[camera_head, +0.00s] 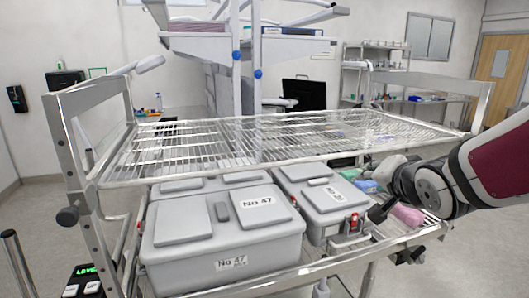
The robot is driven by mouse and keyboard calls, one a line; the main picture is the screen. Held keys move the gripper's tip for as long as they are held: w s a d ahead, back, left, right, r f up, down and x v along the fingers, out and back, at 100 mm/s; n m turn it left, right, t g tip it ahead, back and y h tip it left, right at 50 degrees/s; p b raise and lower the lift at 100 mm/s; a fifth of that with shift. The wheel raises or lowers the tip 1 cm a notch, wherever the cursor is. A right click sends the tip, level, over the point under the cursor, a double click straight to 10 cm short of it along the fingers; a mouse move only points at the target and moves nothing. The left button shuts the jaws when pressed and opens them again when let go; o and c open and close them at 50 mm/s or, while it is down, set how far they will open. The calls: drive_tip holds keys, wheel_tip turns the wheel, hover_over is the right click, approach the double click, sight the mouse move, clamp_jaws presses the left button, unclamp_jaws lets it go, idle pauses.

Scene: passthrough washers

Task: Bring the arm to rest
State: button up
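My arm comes in from the right edge, with a maroon link and a grey and white wrist. My gripper (381,211) is dark and sits at the right front of the wire cart, by the lower shelf. One dark finger points down and left, close to the red latch (353,223) of a grey box. I cannot tell whether it touches the latch. The gap between the fingers is not clear, and I see nothing held. Part of the gripper is hidden behind the wrist.
A steel wire cart has an upper wire shelf (250,145). Its lower shelf holds a large grey box (220,240) marked No 47, a second grey box (322,197) and a pink item (407,215). A right cart post (479,100) stands near my arm. Open floor lies lower right.

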drive_tip(key=s+a+f+n+g, duration=0.1)
drive_tip(key=s+n+g, duration=0.3)
drive_tip(key=s, duration=0.9)
drive_tip(key=s+a+f+n+g, duration=0.2)
drive_tip(key=s+a+n+g, duration=0.1)
drive_tip(key=s, duration=1)
drive_tip(key=shift+s+a+n+g+y, duration=0.15)
drive_tip(key=shift+a+n+g+y, duration=0.3)
drive_tip(key=shift+n, duration=0.45)
drive_tip(key=shift+f, duration=0.1)
